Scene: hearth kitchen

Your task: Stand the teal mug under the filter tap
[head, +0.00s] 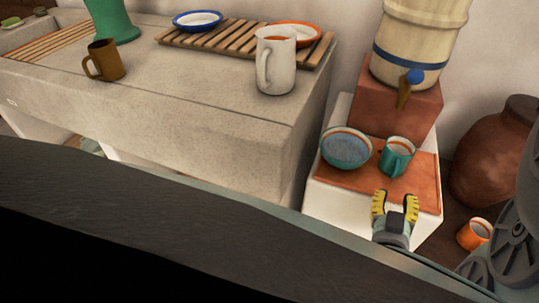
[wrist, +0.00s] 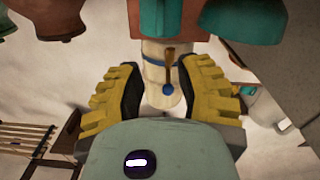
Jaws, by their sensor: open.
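The teal mug (head: 398,160) stands upright, its orange-lined rim up, on a terracotta-topped stand (head: 418,190). It is below and in front of the filter tap (head: 404,92), which has a blue knob and sits on a cream water filter (head: 415,45). I cannot tell if the spout is exactly over the mug. My gripper (head: 395,203) is open, just in front of the mug, apart from it. In the wrist view, which appears upside down, my gripper (wrist: 172,82) has nothing between its fingers; the mug (wrist: 155,18) and tap (wrist: 169,70) show beyond.
A teal bowl (head: 346,149) sits left of the mug. A terracotta block (head: 398,105) holds the filter behind. The stone counter (head: 230,115) at left carries a white mug (head: 275,62) and a brown mug (head: 104,61). An orange mug (head: 474,233) and a large clay jar (head: 497,155) are at right.

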